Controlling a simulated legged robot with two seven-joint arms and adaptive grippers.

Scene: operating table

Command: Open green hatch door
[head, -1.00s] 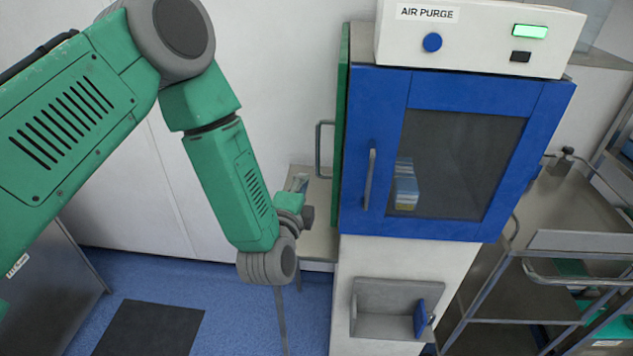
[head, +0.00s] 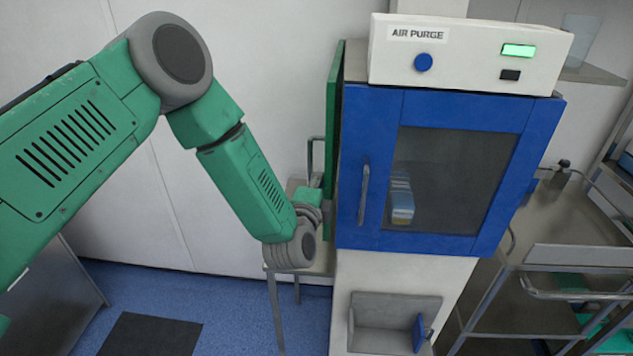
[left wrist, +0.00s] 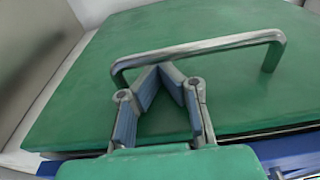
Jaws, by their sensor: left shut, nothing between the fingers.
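The green hatch door (head: 333,125) shows nearly edge-on at the left side of the blue-fronted cabinet. Its metal bar handle (head: 312,160) sticks out to the left. In the left wrist view the green door (left wrist: 215,100) fills most of the picture, and the bar handle (left wrist: 200,48) crosses it. My left gripper (left wrist: 166,70) is shut and empty, its fingertips meeting close to the bar near its left end. I cannot tell whether they touch it. My right gripper is not in view.
The cabinet has a blue front door (head: 370,120) with a window and a white AIR PURGE box (head: 470,50) on top. A small table (head: 273,275) stands behind my left wrist. A metal trolley (head: 570,257) is at the right. Blue floor lies open at lower left.

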